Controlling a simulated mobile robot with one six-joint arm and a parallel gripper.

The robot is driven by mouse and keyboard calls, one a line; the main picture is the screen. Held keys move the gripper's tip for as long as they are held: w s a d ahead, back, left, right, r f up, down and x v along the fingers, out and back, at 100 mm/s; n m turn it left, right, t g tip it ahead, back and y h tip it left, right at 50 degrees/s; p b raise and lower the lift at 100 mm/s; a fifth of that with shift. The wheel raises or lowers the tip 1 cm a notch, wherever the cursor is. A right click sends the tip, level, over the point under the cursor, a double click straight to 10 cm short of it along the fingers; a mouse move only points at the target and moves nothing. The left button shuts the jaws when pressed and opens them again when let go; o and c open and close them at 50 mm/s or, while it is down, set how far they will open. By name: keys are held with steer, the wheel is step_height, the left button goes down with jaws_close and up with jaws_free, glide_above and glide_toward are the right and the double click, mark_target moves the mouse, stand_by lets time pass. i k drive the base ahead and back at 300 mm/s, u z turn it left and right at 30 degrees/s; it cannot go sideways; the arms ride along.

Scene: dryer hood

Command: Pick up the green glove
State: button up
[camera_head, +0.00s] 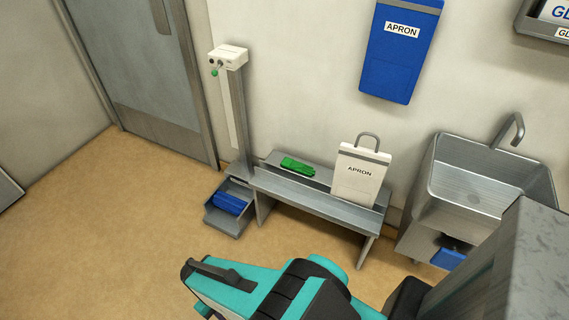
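The green glove (297,166) lies flat on the left part of a low grey metal bench (318,193) against the wall. It is small in the picture and nothing covers it. My teal and black arm comes in from the bottom of the camera_head view. Its dark end part (221,274) is at the lower left, over the floor in front of the bench and well apart from the glove. I cannot make out the fingers or whether they are open or shut.
A grey post with a white box (229,57) rises at the bench's left, with a tray holding a blue item (229,203). A steel sink (482,180) stands right.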

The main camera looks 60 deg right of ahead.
mark_target(287, 162)
steer(key=z, duration=0.05)
steer(key=i, duration=1.6)
steer(key=z, duration=0.5)
